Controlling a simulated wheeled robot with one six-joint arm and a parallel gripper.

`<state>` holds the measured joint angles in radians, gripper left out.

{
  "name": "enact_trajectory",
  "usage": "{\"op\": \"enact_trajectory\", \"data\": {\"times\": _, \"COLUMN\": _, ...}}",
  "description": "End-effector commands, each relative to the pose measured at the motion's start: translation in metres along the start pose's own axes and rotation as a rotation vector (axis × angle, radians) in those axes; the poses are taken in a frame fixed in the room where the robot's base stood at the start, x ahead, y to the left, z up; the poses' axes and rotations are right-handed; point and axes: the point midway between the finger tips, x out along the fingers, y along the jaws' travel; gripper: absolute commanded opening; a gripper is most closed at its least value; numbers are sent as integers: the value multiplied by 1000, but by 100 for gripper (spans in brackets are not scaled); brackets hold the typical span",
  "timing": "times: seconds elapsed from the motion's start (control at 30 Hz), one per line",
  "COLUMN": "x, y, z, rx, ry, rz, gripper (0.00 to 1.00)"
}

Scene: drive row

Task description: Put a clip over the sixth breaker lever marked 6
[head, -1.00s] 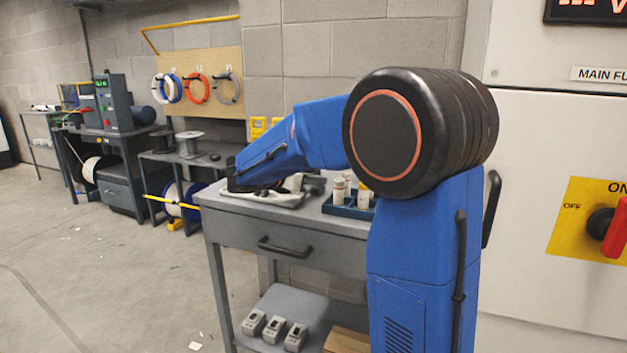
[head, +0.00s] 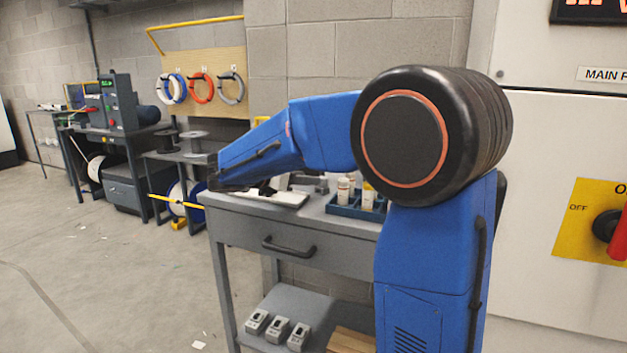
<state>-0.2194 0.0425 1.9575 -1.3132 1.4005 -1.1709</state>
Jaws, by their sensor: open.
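No breaker lever marked 6 shows in the head view. No clip can be made out with certainty. A white tray (head: 292,201) lies on the grey workbench, with small dark items partly hidden behind my blue arm. My arm reaches left over the bench, and its dark far end hangs near the bench's left corner. My gripper's fingers do not show, so what they are beside is hidden.
The grey workbench (head: 330,226) has a drawer and a blue rack (head: 346,209) with white bottles. Several small grey units (head: 278,327) sit on its lower shelf. A large cabinet with a red rotary switch (head: 618,240) stands close at right. The floor at left is mostly clear.

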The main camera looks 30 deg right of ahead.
Motion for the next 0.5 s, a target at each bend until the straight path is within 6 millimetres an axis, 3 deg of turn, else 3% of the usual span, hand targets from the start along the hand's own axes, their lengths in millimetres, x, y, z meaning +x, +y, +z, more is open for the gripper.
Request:
{"op": "enact_trajectory", "data": {"times": 0.2, "x": -37, "y": 1, "z": 0, "rx": 0, "ry": 0, "rz": 2, "gripper": 41}}
{"op": "enact_trajectory", "data": {"times": 0.5, "x": -62, "y": 0, "z": 0, "rx": 1, "ry": 3, "rz": 2, "gripper": 45}}
